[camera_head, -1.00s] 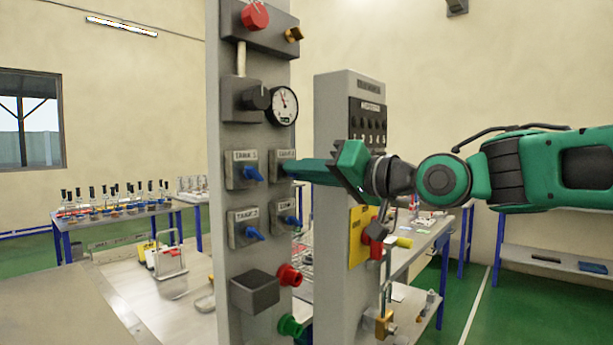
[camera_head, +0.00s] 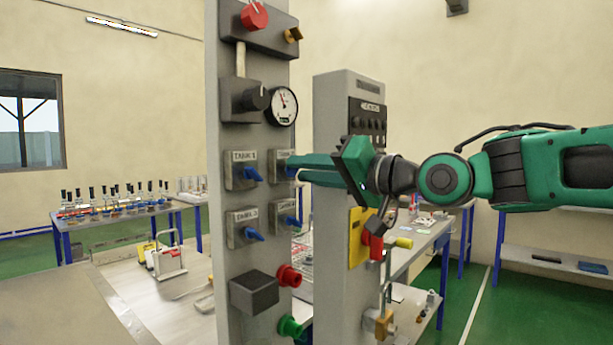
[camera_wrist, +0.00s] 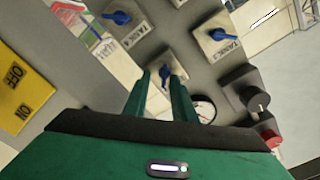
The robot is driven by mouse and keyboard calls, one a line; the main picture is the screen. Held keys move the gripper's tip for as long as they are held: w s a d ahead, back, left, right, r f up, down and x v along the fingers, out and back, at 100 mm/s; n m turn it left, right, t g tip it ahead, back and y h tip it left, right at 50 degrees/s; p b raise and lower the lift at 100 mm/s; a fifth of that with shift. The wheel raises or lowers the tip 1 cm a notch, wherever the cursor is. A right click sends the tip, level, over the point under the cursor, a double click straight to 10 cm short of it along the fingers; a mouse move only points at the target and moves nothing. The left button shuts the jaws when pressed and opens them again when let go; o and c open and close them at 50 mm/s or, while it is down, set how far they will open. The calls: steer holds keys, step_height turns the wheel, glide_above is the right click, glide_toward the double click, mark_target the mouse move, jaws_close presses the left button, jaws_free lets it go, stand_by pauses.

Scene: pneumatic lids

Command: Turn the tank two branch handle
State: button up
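Several blue branch handles sit on grey valve plates on the upright panel (camera_head: 268,255). The lower right handle (camera_head: 292,221) shows at the panel's edge. The upper right handle (camera_wrist: 165,73) is mostly hidden behind my fingers in the head view. My gripper (camera_head: 292,168) is at the upper right plate. In the wrist view its fingers are apart, with that handle between and just beyond the tips.
A pressure gauge (camera_head: 283,106) and a black knob (camera_head: 256,98) sit just above the handles. A red button (camera_head: 254,16) is at the top. A second post (camera_head: 335,220) with a yellow switch plate (camera_head: 357,238) stands close below my wrist.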

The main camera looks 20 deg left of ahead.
steer(key=shift+s+a, duration=0.15)
steer(key=shift+s, duration=0.1)
steer(key=v, duration=1)
steer(key=shift+d, duration=0.4)
steer(key=shift+f, duration=0.1)
steer(key=w+d+f+m+t+h, duration=0.2)
steer(key=w+d+f+h, duration=0.35)
steer(key=d+f, duration=0.6)
steer(key=s+d+f+m+h, duration=0.1)
steer(key=d+f+m+h, duration=0.15)
steer(key=d+f, duration=0.5)
steer(key=s+d+f+m+h, duration=0.1)
steer(key=d+f+h, duration=0.3)
steer(key=d, duration=0.6)
steer(key=s+d+f+m+g+h, duration=0.1)
steer(key=s+d+f+g+h, duration=0.1)
steer(key=s+d+f, duration=0.5)
steer(key=s+d+f+m+g+h, duration=0.25)
steer(key=s+d+f, duration=0.2)
steer(key=d, duration=0.35)
steer(key=s+d+f+g, duration=0.2)
steer(key=s, duration=0.6)
steer(key=s+d+f+m+g, duration=0.1)
steer(key=s+d+f+g, duration=0.1)
steer(key=s, duration=0.6)
steer(key=shift+s+d+f+m+g, duration=0.15)
steer(key=shift+d+f+m+g, duration=0.15)
steer(key=shift+d, duration=0.45)
